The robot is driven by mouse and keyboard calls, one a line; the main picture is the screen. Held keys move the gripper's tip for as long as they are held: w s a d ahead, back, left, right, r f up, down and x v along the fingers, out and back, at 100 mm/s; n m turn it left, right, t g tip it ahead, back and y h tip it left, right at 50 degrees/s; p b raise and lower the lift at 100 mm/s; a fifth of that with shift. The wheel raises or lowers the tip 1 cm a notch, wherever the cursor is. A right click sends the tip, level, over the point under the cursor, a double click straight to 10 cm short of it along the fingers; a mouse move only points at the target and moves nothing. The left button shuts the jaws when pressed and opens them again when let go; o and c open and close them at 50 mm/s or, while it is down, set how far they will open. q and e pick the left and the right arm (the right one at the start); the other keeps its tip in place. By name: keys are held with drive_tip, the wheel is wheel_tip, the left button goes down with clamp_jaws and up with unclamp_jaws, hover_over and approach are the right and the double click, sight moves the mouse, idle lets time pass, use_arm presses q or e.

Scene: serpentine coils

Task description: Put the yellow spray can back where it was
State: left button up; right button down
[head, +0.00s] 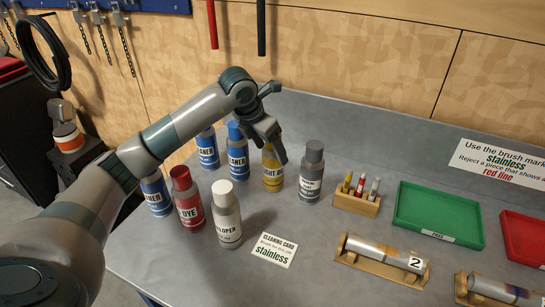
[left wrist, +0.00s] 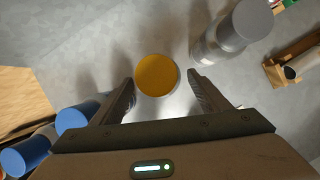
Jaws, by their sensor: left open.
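The yellow spray can (head: 272,175) stands upright on the grey bench, between a blue can and a grey can. In the left wrist view its round yellow top (left wrist: 157,75) lies between the two fingertips, with a gap on each side. My left gripper (head: 271,146) is at the can's top, pointing down, and hides part of it in the head view. In the left wrist view the jaws (left wrist: 161,82) are open and hold nothing. My right gripper is not in view.
Near it stand blue cans (head: 237,155), a red can (head: 188,200), a white can (head: 226,215) and a grey can (head: 312,172). A marker holder (head: 355,204), a green tray (head: 438,213) and a cleaning card (head: 274,250) lie to the right and front.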

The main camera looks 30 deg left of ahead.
use_arm(q)
drive_tip(key=b+v, duration=0.2)
drive_tip(key=v, duration=0.6)
idle(0.7)
